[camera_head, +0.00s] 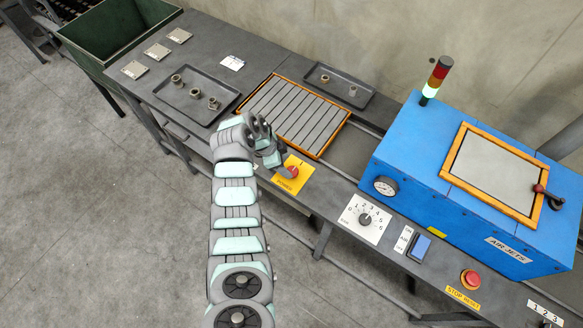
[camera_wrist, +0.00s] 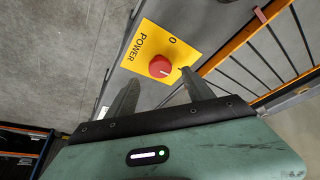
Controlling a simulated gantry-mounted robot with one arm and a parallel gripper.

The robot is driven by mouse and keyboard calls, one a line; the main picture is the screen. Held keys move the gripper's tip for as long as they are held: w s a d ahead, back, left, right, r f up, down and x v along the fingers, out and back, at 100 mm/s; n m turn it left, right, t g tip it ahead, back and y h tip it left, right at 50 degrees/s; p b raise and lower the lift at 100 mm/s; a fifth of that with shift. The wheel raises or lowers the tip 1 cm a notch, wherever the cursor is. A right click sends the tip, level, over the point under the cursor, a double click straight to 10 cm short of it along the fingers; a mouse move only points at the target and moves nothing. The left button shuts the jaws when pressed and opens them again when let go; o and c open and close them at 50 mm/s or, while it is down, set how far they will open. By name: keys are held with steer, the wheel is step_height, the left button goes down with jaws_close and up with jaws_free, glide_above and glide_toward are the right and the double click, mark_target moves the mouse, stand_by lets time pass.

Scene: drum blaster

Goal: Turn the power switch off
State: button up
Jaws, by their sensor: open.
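The power switch is a red round knob (camera_head: 292,172) on a yellow plate (camera_head: 291,185) marked POWER, at the front edge of the bench. In the wrist view the knob (camera_wrist: 160,66) is near the middle, with a 0 printed on the plate (camera_wrist: 180,48) beside it. My gripper (camera_head: 281,165) is right at the switch, coming in from the left in the head view. In the wrist view its two fingers (camera_wrist: 160,78) are apart, tips on either side of the knob or just short of it. I cannot tell whether they touch it. The knob's pointing direction is unclear.
An orange-framed slatted conveyor (camera_head: 296,118) lies behind the switch. A blue AIR JETS machine (camera_head: 415,150) stands right, its signal tower (camera_head: 434,80) lit pale green at the bottom. A dial (camera_head: 366,219) and a red stop button (camera_head: 470,278) sit along the front panel.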

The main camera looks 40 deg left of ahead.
mark_target(292, 171)
steer(key=shift+x, duration=2.6)
steer(key=shift+c, duration=0.5)
jaws_close()
